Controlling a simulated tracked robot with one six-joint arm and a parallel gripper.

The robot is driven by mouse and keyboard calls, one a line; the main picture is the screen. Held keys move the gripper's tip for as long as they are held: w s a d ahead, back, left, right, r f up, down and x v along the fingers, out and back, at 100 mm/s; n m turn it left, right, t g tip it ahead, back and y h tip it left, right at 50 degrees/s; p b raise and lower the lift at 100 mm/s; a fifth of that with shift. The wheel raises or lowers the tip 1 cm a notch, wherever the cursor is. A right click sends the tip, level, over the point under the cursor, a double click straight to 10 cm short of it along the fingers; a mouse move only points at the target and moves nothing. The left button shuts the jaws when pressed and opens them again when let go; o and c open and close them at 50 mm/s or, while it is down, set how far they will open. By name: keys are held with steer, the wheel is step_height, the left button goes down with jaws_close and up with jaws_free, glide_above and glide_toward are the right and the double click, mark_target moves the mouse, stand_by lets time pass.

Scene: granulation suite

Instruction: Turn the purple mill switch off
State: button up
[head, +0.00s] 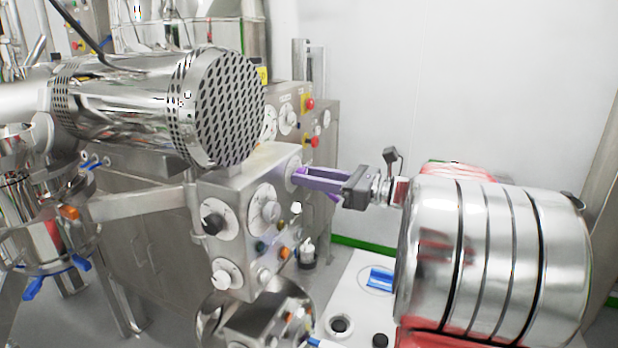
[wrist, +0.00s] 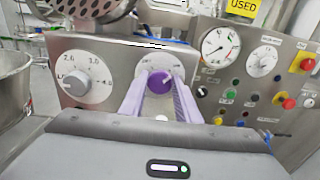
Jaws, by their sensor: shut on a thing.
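The purple mill switch (wrist: 161,80) is a round knob on a pale dial on the steel control box (head: 250,180). In the wrist view a light mark on it points up and to the right; the small dial labels are too blurred to read. My gripper (head: 301,178) reaches the box's right-hand face in the head view, where its fingers hide the knob. In the wrist view my gripper (wrist: 160,92) has its two lilac fingers on either side of the knob, shut on it.
A grey-white knob on a numbered dial (wrist: 76,83) sits left of the switch. A panel with gauges (wrist: 219,44) and red buttons (wrist: 288,103) stands to the right. A perforated motor housing (head: 215,107) overhangs the box.

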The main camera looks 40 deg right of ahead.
steer(key=shift+n, duration=0.3)
steer(key=shift+c, duration=0.3)
steer(key=shift+a+f+n, duration=0.1)
steer(key=shift+f+n, duration=0.05)
steer(key=shift+n, duration=4.25)
steer(key=shift+a+f+n, duration=0.1)
steer(key=shift+f+n, duration=0.05)
steer(key=shift+n, duration=4.25)
steer(key=shift+s, duration=0.1)
steer(key=o, duration=1)
steer(key=shift+r, duration=0.1)
steer(key=shift+o, duration=0.2)
steer(key=shift+d, duration=0.1)
steer(key=v, duration=1.3)
steer(key=shift+s+d, duration=0.25)
steer(key=shift+s, duration=0.05)
